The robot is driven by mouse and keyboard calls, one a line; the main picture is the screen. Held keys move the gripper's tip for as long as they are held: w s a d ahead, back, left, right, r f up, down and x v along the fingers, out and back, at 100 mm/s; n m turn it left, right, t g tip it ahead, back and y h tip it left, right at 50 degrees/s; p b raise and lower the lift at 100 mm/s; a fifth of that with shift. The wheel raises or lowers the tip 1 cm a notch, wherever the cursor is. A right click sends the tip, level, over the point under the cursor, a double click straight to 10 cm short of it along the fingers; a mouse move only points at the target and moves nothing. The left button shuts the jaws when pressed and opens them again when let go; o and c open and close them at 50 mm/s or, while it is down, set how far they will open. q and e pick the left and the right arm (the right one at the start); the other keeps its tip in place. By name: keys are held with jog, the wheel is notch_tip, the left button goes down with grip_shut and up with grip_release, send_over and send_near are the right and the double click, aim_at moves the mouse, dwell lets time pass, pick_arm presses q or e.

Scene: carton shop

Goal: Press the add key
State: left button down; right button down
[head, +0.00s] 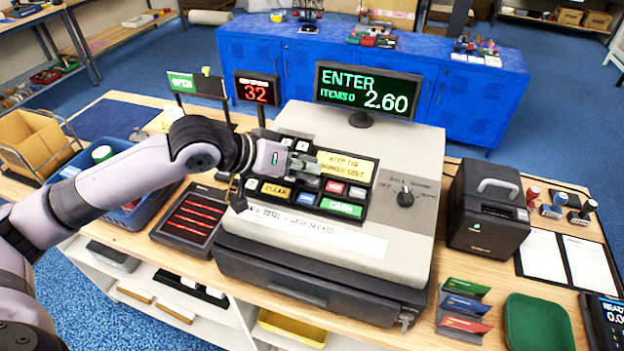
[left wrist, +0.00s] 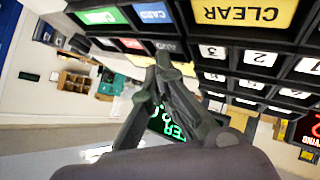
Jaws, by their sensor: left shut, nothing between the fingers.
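The cash register (head: 345,250) stands on the wooden counter with its keypad facing me. My left gripper (head: 312,180) is shut and empty over the keypad. In the left wrist view its closed fingertips (left wrist: 163,58) are at the dark add key (left wrist: 170,46), between the red keys and the number keys. I cannot tell whether they touch it. In the head view the gripper covers that key. The yellow CLEAR key (head: 275,190), blue CARD key (head: 305,198) and green CASH key (head: 341,208) lie nearby. The register display (head: 366,90) reads ENTER, ITEMS 0, 2.60. My right gripper is not in view.
A small red display (head: 257,90) reads 32.

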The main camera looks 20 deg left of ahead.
aim_at(306, 185)
pick_arm(q)
jog(key=shift+f, duration=0.65)
dwell(0.7)
jog(key=shift+s+r+p, duration=0.1)
jog(key=shift+r+p, duration=0.9)
jog(key=shift+p, duration=0.25)
jog(key=shift+r+p, duration=0.4)
jog(key=r+p, duration=0.2)
jog(key=s+r+p, duration=0.1)
jog(key=r+p, duration=0.1)
jog(key=shift+r+p, duration=0.1)
jog(key=shift+p, duration=0.3)
